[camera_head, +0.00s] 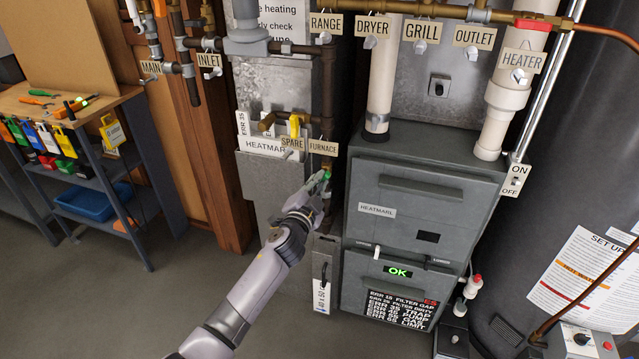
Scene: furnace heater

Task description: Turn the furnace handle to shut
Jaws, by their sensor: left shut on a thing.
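The furnace label (323,147) hangs on a brass pipe fitting left of the grey furnace cabinet (425,195). My left gripper (322,180) is just below this label, shut on the furnace handle, of which only a small green part shows. The gripper's fingers and the pipe hide most of the handle, so its angle cannot be told. The furnace's small screen (397,271) reads OK in green. My right gripper is not in view.
Labelled valves, such as DRYER (372,26), line the upper pipes. A workbench (75,115) with tools stands at left. Open floor lies between bench and furnace.

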